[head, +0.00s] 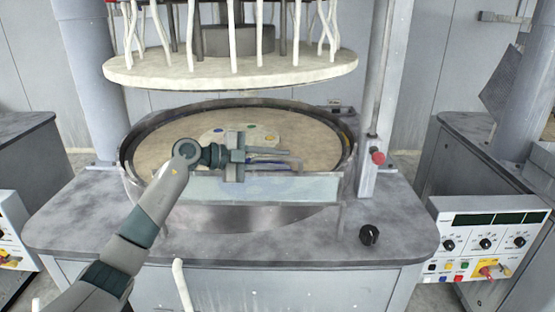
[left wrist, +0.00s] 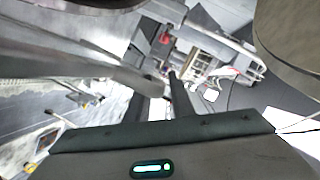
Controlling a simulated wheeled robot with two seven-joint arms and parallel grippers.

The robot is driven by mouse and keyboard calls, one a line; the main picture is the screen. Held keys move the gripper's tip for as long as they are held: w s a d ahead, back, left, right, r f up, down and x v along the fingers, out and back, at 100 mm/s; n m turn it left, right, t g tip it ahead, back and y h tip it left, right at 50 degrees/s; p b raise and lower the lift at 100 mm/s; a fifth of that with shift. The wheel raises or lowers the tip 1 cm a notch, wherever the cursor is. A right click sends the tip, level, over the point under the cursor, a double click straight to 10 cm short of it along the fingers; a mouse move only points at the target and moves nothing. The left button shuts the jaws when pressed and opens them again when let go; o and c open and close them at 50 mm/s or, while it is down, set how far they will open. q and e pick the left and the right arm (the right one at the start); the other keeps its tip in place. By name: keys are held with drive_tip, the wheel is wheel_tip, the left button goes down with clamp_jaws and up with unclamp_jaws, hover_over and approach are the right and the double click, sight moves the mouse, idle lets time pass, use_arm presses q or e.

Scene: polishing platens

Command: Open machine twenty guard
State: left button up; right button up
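The machine's guard (head: 318,188) is a pale, clear panel across the front of the round platen (head: 160,150). It stands low along the front rim. My left gripper (head: 288,161) is over the platen, just behind and above the guard's upper edge, fingers pointing right. A narrow gap shows between its two fingers, and nothing is clearly held. I cannot tell whether it touches the guard. In the left wrist view a dark finger (left wrist: 180,97) shows beyond the gripper body. My right gripper is not in view. No number marking the machine is readable.
A large pale upper plate (head: 230,70) with several white hoses hangs above the platen. A post with a red knob (head: 377,157) stands to the right. A black knob (head: 369,235) sits on the front table. A control panel (head: 487,243) is at the right.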

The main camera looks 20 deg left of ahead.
use_arm(q)
clamp_jaws()
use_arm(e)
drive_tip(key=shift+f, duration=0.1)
